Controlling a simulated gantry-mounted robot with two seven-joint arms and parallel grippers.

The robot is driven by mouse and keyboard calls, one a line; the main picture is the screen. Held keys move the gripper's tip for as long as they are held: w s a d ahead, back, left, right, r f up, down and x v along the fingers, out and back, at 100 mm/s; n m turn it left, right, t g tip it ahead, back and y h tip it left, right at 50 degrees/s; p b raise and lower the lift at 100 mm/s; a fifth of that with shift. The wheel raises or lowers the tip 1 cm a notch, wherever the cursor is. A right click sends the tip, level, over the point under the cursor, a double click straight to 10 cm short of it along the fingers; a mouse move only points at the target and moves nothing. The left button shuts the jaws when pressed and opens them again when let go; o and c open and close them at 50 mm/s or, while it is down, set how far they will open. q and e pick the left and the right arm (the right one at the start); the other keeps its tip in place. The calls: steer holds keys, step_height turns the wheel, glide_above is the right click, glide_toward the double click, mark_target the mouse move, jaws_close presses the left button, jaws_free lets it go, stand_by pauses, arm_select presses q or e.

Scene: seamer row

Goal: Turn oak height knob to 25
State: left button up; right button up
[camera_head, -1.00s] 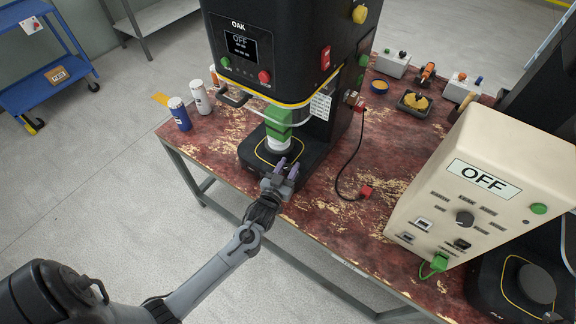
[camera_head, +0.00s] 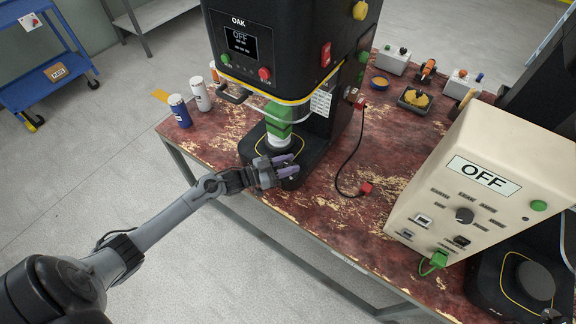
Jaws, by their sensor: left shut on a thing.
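The black Oak seamer (camera_head: 285,45) stands on the worn red table, and its display reads OFF. Its low black base (camera_head: 256,158) carries a white can-like cylinder (camera_head: 279,142) below a green block (camera_head: 279,118). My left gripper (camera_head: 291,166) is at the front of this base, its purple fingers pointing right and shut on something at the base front. The height knob lies hidden between or behind the fingers, and I cannot read any scale on it. My right gripper is not in view.
A cream control box (camera_head: 488,190) reading OFF stands at the right of the table. A red plug (camera_head: 366,188) on a black cable lies near the middle. Blue (camera_head: 179,110) and white (camera_head: 200,94) cans stand at the left edge. A blue cart (camera_head: 45,70) is far left.

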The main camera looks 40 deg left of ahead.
arm_select(q)
steer(key=shift+m+h, duration=0.3)
steer(key=shift+h, duration=0.1)
steer(key=o, duration=0.9)
steer(key=shift+o, duration=0.2)
steer(key=p+v, duration=0.1)
steer(key=v, duration=0.9)
steer(key=shift+s+a, duration=0.3)
steer(key=shift+r, duration=0.1)
